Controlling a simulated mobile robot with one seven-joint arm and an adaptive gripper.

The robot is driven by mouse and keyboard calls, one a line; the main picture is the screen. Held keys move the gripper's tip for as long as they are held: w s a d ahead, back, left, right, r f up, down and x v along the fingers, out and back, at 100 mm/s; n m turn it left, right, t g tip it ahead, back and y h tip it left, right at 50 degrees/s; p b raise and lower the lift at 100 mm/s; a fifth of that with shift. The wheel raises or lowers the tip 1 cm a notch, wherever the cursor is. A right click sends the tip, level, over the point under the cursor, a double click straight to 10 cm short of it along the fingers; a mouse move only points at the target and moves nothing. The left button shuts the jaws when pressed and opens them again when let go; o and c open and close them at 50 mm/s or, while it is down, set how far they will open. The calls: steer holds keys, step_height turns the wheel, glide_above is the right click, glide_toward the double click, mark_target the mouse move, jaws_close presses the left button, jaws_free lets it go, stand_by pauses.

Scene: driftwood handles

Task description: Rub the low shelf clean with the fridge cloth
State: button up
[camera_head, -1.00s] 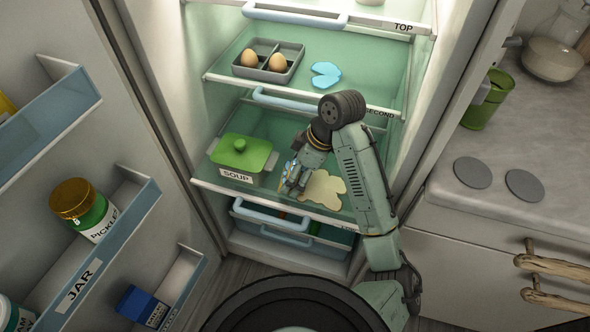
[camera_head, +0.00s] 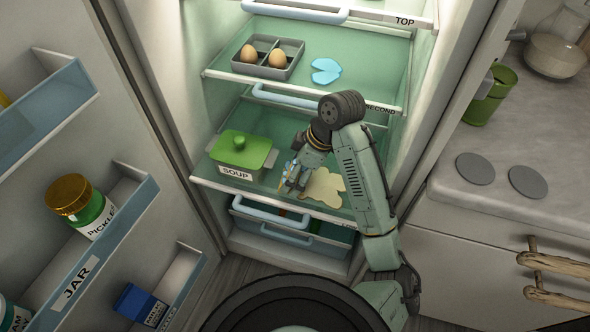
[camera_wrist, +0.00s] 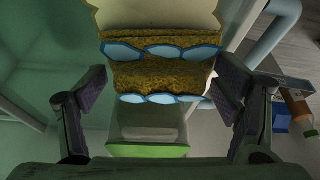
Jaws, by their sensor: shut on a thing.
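The low shelf (camera_head: 270,200) is the greenish glass shelf inside the open fridge. A cream-coloured spill (camera_head: 326,187) lies on it, right of my gripper (camera_head: 293,187). My gripper is shut on the fridge cloth, down close to the shelf between the spill and the soup dish. In the head view only a bit of the cloth's blue shows by the fingers. In the wrist view the cloth (camera_wrist: 160,75) is yellow-brown with blue oval patches, between the two dark fingers. The spill shows beyond it in the wrist view (camera_wrist: 150,13).
A green-lidded soup dish (camera_head: 242,155) stands on the low shelf, left of my gripper. Above, the second shelf holds an egg tray (camera_head: 268,60) and a light-blue shape (camera_head: 326,71). A blue-handled drawer (camera_head: 275,228) is below. The open door with a pickle jar (camera_head: 80,204) is at left.

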steer(key=shift+f+b, duration=0.4)
steer(key=shift+f, duration=0.2)
steer(key=shift+d, duration=0.1)
stand_by(0.4)
